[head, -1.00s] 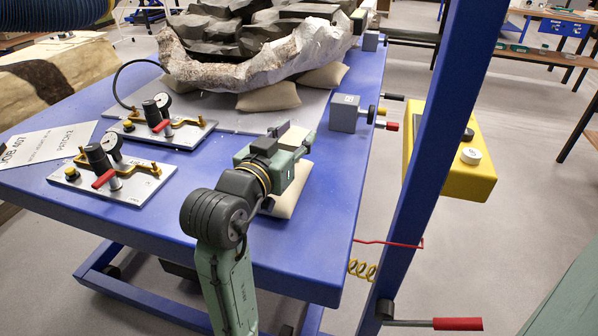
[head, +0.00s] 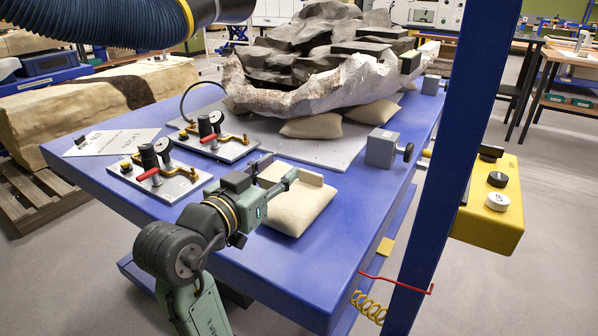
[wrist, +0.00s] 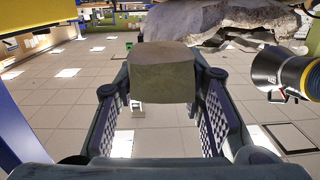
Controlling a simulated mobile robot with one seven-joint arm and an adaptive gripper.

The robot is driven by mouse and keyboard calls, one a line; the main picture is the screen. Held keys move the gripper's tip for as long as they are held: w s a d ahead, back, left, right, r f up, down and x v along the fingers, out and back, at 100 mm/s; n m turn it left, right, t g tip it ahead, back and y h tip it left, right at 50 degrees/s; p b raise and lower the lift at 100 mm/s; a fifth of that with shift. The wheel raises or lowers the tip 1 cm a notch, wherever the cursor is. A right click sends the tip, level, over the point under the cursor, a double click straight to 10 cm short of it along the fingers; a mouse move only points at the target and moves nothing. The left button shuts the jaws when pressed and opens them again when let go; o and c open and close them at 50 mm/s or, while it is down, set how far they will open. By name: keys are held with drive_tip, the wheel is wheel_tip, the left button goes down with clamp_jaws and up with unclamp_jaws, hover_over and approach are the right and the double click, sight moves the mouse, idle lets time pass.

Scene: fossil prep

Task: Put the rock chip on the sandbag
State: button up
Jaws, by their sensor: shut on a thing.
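The rock chip (wrist: 162,76) is a tan, blocky piece between my two fingertips in the wrist view. My gripper (wrist: 163,90) is shut on it. In the head view, my gripper (head: 277,172) reaches over the left and far part of the cream sandbag (head: 296,212), which lies on the blue table. A tan strip of the chip (head: 308,178) shows past the fingertips, over the sandbag's far edge. I cannot tell whether the chip touches the sandbag. The fingers hide part of the chip.
Two gauge plates (head: 160,178) (head: 217,145) stand left of my gripper on the blue table (head: 360,215). A large fossil block (head: 300,97) rests on sandbags behind. A grey block (head: 381,148) is at the right edge.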

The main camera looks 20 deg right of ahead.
sight(262, 185)
drive_tip(key=w+d+f+p, duration=0.1)
drive_tip(key=w+d, duration=0.1)
drive_tip(key=w, duration=0.1)
drive_tip(key=w+d+f+p, duration=0.1)
drive_tip(key=w+d+f, duration=0.1)
drive_tip(key=w+d, duration=0.1)
drive_tip(key=w+d+f+p, duration=0.1)
drive_tip(key=w+d, duration=0.1)
drive_tip(key=w, duration=0.2)
drive_tip(key=shift+w+d+f, duration=0.15)
drive_tip(key=shift+w+f, duration=0.15)
drive_tip(key=shift+w, duration=0.1)
drive_tip(key=shift+f+b, duration=0.55)
drive_tip(key=shift+f, duration=0.15)
drive_tip(key=o, duration=1.3)
drive_tip(key=shift+f, duration=0.25)
drive_tip(key=shift+c, duration=0.2)
drive_tip(key=shift+r+p, duration=0.45)
drive_tip(key=shift+r, duration=0.05)
drive_tip(key=v, duration=0.4)
drive_tip(key=b+v, duration=0.1)
drive_tip(key=v, duration=0.3)
drive_tip(key=b+v, duration=0.1)
drive_tip(key=v, duration=0.3)
drive_tip(key=shift+r, duration=0.4)
